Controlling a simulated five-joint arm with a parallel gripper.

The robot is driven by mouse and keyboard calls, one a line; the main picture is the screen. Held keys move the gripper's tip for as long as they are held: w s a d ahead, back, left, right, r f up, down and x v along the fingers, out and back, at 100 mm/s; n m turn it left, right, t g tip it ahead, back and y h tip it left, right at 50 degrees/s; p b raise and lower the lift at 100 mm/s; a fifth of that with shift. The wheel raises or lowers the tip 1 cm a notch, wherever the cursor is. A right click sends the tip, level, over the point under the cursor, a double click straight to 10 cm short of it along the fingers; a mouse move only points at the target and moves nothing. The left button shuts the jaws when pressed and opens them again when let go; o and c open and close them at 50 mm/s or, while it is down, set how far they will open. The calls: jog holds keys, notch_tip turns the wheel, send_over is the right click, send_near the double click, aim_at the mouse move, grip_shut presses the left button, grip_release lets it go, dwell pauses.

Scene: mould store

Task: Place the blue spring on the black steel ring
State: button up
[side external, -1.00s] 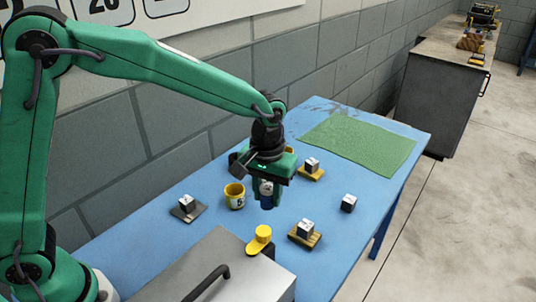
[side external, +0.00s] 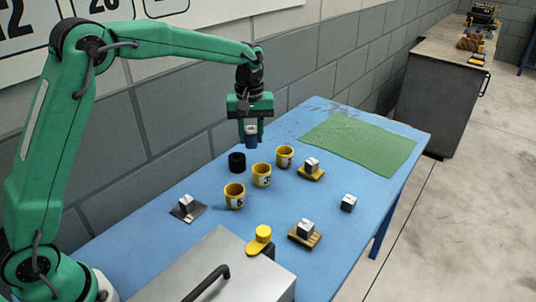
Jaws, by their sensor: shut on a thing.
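My gripper (side external: 251,134) is shut on the blue spring (side external: 251,143), a small blue piece with a pale upper part between the fingers. It holds the spring upright, in the air above the blue table. The black steel ring (side external: 237,163) is a short dark cylinder standing on the table near the wall side. It shows below and slightly left of the held spring, with a visible gap between them. The fingers hide part of the spring, and its coils are too small to make out.
Several small metal blocks (side external: 348,203) stand around the table, some on plates. A grey metal box (side external: 205,268) and a yellow-knobbed item (side external: 263,234) are at the front. A green mat (side external: 360,143) lies at the back.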

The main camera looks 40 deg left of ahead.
jog(key=w+a+f, duration=0.1)
jog(key=a+f, duration=0.1)
jog(key=a, duration=0.1)
jog(key=w+a+f, duration=0.2)
jog(key=a, duration=0.2)
jog(key=w+a+f, duration=0.1)
jog(key=a+f, duration=0.2)
jog(key=shift+w+a, duration=0.3)
jog(key=shift+f, duration=2)
jog(key=shift+f, duration=0.1)
jog(key=o, duration=1)
notch_tip(320, 180, up, 12)
jog(key=shift+r, duration=0.15)
